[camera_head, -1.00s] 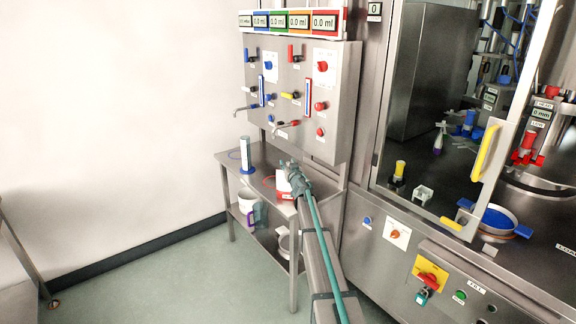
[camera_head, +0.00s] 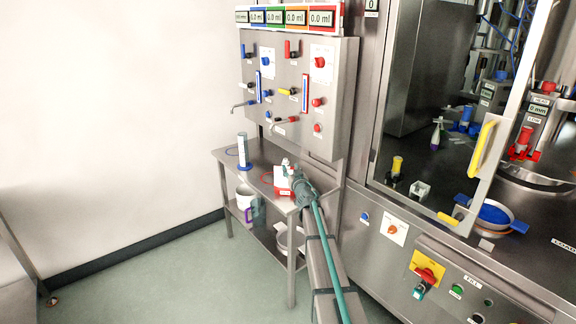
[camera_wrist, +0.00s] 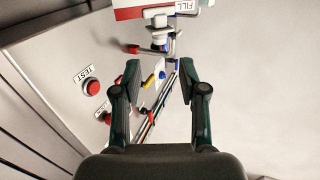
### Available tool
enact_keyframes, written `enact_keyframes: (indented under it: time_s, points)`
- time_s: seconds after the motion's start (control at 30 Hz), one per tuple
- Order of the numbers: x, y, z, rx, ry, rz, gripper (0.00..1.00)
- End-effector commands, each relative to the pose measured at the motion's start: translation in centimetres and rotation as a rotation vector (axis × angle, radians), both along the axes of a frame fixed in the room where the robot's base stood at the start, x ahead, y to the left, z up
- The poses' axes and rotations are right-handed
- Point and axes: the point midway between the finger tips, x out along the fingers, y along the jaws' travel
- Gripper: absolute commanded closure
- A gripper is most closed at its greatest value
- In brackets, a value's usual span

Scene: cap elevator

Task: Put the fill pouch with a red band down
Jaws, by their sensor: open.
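The fill pouch (camera_head: 282,178) is white with a red band low on it and a pale spout on top. It stands on the right part of the steel side table (camera_head: 262,157), by a red ring marking. In the wrist view the pouch (camera_wrist: 160,9) shows at the top edge, with its FILL label and red band. My gripper (camera_wrist: 160,82) is open, with nothing between its fingers and the pouch beyond the fingertips. In the head view my gripper (camera_head: 299,186) is just right of the pouch, and hides part of the table there.
A clear cylinder with a blue base (camera_head: 243,152) stands at the table's left. The valve panel (camera_head: 300,95) rises behind the table.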

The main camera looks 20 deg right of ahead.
Motion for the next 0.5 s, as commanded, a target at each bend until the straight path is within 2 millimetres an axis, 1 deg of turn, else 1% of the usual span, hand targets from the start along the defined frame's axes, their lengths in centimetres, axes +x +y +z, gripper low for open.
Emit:
enact_keyframes:
  time_s: [0.03, 0.1, 0.23, 0.3, 0.37, 0.47, 0.5]
  points:
    - [-1.2, 0.2, 0.0, 0.0, 0.0, 0.0, 0.58]
    - [-1.9, 0.3, 0.0, 0.0, 0.0, 0.0, 0.58]
    - [-2.6, 0.3, -0.1, 0.0, 0.001, -0.001, 0.58]
    - [-2.9, 0.5, -0.8, 0.004, 0.01, -0.009, 0.58]
    - [-3.4, 0.8, -2.2, 0.009, 0.03, -0.024, 0.58]
    - [-5.1, 1.6, -6.4, 0.023, 0.097, -0.072, 0.58]
    - [-6.2, 2.1, -8.8, 0.03, 0.137, -0.098, 0.58]
